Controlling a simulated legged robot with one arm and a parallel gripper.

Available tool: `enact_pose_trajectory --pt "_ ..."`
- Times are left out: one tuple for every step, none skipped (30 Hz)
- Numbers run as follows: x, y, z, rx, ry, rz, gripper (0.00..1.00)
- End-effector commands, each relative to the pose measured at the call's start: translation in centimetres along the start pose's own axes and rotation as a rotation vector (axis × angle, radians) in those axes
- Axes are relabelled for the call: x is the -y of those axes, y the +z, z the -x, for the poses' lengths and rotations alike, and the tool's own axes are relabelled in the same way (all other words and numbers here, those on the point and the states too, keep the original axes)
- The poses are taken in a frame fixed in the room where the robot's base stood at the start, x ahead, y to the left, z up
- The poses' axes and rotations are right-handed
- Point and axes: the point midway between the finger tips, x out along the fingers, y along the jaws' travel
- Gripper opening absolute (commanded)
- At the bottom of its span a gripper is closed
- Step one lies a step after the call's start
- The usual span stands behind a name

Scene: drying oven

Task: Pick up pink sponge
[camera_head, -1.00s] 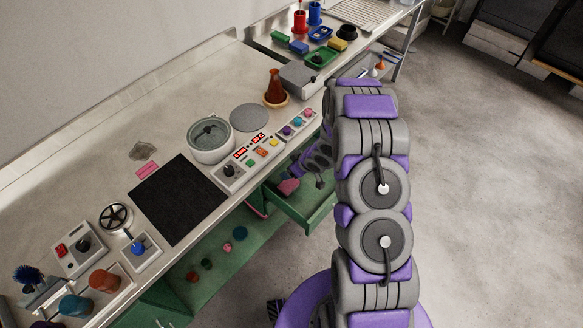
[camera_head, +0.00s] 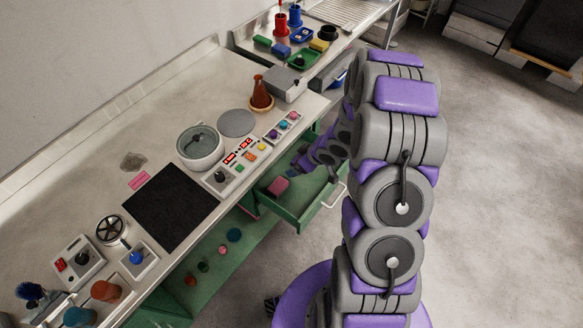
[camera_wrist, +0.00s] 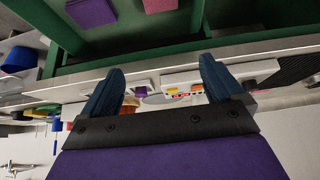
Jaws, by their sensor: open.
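The pink sponge (camera_head: 278,188) lies in the open green drawer (camera_head: 290,222) under the bench. It also shows in the wrist view as a pink block (camera_wrist: 160,5), cut by the top edge. A purple block (camera_wrist: 90,12) lies beside it there, to its left. My gripper (camera_wrist: 160,72) is open, with two dark blue fingers apart and nothing between them. The sponge is beyond the fingertips and not touched. In the head view my forearm reaches over the drawer's right side, and the fingertips cannot be made out clearly.
The bench above the drawer holds a control panel (camera_head: 239,165), a round pot (camera_head: 200,148), a brown flask (camera_head: 261,93) and a black mat (camera_head: 170,208). A lower green shelf (camera_head: 205,285) carries several small round things. Open floor (camera_head: 500,210) lies to the right.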

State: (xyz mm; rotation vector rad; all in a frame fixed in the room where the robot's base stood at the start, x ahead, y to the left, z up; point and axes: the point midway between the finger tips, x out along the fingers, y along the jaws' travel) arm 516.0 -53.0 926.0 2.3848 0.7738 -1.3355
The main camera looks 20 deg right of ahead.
Motion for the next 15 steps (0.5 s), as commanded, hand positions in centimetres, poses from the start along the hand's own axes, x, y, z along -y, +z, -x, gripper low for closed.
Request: enact_pose_trajectory --pt "0.2 0.2 -1.2 0.018 -0.004 0.002 0.99" --pt "0.2 0.3 -2.0 0.030 -0.004 0.002 1.00" --pt "0.3 0.6 -3.2 0.049 -0.004 0.000 1.00" --pt "0.3 0.8 -4.1 0.065 -0.004 -0.001 1.00" --pt "0.4 1.1 -4.8 0.082 -0.003 -0.002 1.00" --pt "0.5 1.4 -5.7 0.100 -0.002 -0.004 1.00" --pt "0.6 1.6 -6.3 0.112 -0.001 -0.005 1.00" --pt "0.7 1.8 -6.9 0.123 -0.001 -0.006 1.00" --pt "0.8 2.0 -7.5 0.135 0.000 -0.007 1.00" --pt "0.8 2.1 -7.8 0.143 0.002 -0.007 1.00" --pt "0.8 2.2 -8.0 0.148 0.003 -0.007 1.00" --pt "0.8 2.3 -8.3 0.153 0.005 -0.008 1.00" --pt "0.8 2.3 -8.5 0.156 0.006 -0.008 1.00" --pt "0.8 2.4 -8.7 0.157 0.006 -0.008 1.00" --pt "0.8 2.4 -8.9 0.157 0.007 -0.008 1.00"
